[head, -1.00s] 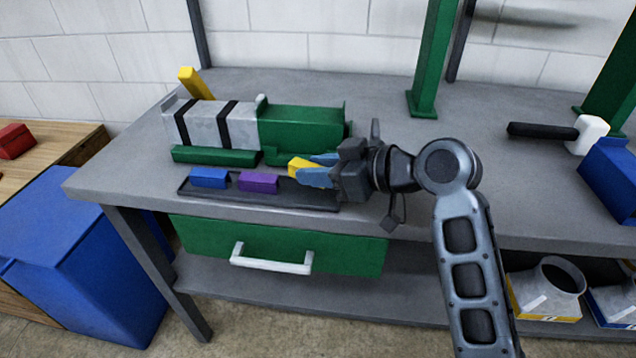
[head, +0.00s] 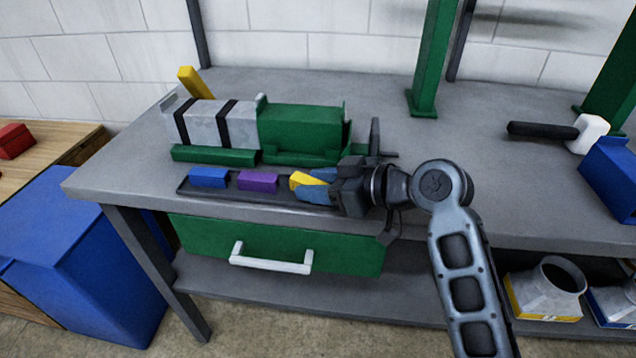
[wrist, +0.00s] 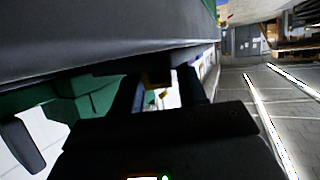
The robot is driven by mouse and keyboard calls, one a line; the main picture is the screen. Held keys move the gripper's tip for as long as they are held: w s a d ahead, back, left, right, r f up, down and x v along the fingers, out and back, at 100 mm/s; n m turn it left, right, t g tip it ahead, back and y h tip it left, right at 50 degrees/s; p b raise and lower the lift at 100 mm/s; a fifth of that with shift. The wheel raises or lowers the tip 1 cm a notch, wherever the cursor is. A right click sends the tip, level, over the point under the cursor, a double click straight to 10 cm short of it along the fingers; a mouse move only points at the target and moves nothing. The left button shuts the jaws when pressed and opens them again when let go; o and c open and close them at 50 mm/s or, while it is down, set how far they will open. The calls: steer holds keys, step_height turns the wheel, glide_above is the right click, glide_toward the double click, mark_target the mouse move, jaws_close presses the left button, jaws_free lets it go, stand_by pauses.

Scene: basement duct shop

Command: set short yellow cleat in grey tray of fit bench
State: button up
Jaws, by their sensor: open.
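The short yellow cleat (head: 306,181) is at the right end of the dark grey tray (head: 232,194) on the fit bench, level with the other cleats there. A blue cleat (head: 208,177) and a purple cleat (head: 258,181) lie in the tray to its left. My gripper (head: 316,188) reaches in from the right, low over the tray's right end. Its blue-grey fingers are open around the yellow cleat and partly hide it. In the wrist view my two dark fingers (wrist: 158,92) stand apart; the cleat is hard to make out between them.
A green and grey duct fixture (head: 300,128) stands just behind the tray, with a yellow bar (head: 192,81) at its far left. A mallet (head: 560,133) and a blue bin (head: 612,178) are at the right. The bench centre is clear.

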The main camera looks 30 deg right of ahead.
steer(key=v, duration=1.2)
steer(key=shift+r, duration=0.25)
steer(key=shift+c, duration=0.2)
stand_by(0.7)
